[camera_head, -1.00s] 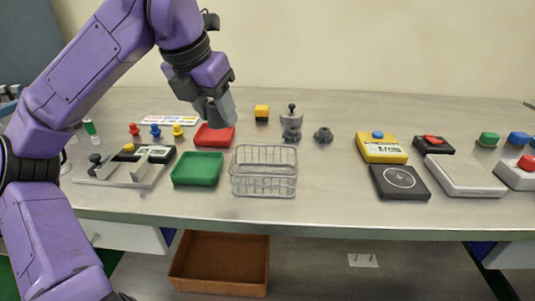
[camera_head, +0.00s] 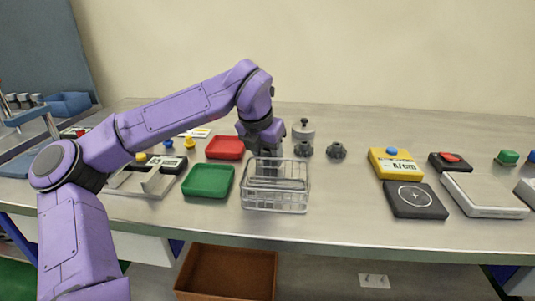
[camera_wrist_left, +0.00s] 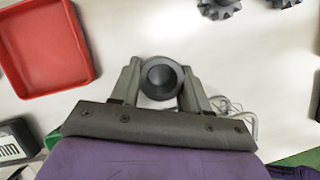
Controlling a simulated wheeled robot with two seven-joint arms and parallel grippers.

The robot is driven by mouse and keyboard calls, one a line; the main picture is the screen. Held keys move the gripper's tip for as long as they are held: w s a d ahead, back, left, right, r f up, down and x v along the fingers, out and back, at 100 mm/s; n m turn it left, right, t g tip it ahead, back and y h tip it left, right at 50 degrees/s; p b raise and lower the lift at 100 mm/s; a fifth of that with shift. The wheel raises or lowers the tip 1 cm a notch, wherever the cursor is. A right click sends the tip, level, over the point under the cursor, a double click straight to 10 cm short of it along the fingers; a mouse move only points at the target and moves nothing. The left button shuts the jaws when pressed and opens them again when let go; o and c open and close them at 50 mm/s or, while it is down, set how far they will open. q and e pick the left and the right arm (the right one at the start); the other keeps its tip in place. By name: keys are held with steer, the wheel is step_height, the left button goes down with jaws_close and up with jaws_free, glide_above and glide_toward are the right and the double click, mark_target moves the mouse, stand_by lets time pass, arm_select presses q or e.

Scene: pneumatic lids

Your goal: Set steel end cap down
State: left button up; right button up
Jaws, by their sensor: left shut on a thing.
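My left gripper (camera_head: 267,165) reaches down just behind the wire basket (camera_head: 275,203), low over the table. In the left wrist view its two fingers (camera_wrist_left: 161,85) are shut on a round dark grey cap (camera_wrist_left: 162,76), seen end-on between them; I take it for the steel end cap. In the head view the fingers and cap are mostly hidden behind the basket's wires, so I cannot tell whether the cap touches the table. My right gripper is not in view.
A red tray (camera_head: 225,147) and a green tray (camera_head: 209,181) lie to the left. Dark toothed knobs (camera_head: 336,151) and a silver lidded cylinder (camera_head: 303,129) stand close to the right. A yellow device (camera_head: 396,163) and a black pad (camera_head: 416,200) are farther right.

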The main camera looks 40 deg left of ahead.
arm_select(q)
steer(key=o, duration=0.9)
steer(key=shift+d+f, duration=0.1)
steer(key=shift+f, duration=0.05)
steer(key=shift+c, duration=0.2)
steer(key=o, duration=0.4)
